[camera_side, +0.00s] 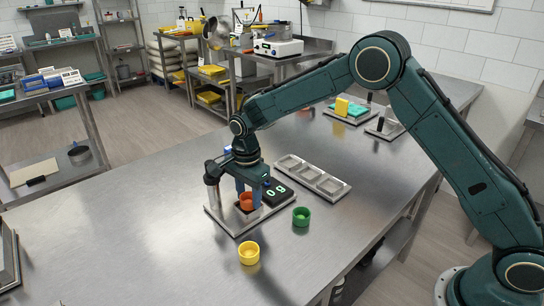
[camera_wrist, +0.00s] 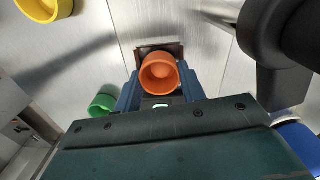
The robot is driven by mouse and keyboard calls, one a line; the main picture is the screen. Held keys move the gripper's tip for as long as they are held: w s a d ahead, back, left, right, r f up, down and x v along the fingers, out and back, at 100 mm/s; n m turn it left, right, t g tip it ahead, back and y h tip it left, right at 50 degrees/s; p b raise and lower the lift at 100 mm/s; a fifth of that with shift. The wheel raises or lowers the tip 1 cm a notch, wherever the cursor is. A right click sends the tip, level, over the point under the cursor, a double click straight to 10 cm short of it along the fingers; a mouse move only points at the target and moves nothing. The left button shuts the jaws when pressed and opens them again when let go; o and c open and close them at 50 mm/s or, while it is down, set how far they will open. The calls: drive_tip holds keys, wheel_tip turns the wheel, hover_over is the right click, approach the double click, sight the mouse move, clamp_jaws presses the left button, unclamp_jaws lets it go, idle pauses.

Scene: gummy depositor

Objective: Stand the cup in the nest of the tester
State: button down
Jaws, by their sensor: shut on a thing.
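The orange cup (camera_side: 247,202) is upright at the tester, between the blue fingers of my gripper (camera_side: 245,194). The wrist view shows the cup (camera_wrist: 160,74) from above, open and empty-looking, with my gripper (camera_wrist: 160,88) shut on it. The dark square nest (camera_wrist: 144,50) shows around the cup's far side in the wrist view. I cannot tell whether the cup's base touches the nest floor.
A yellow cup (camera_side: 249,254) and a green cup (camera_side: 301,217) stand on the steel table near the tester. A blue object (camera_side: 228,150) is partly hidden behind my wrist. An empty three-compartment tray (camera_side: 313,178) lies behind right.

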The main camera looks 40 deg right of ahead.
drive_tip(key=shift+f, duration=0.25)
drive_tip(key=shift+r, duration=0.15)
idle(0.3)
drive_tip(key=shift+r, duration=0.55)
idle(0.3)
drive_tip(key=shift+f, duration=0.7)
idle(0.5)
drive_tip(key=shift+r, duration=0.2)
idle(0.4)
drive_tip(key=c, duration=0.8)
unclamp_jaws()
drive_tip(key=shift+o, duration=0.2)
drive_tip(key=shift+r, duration=0.15)
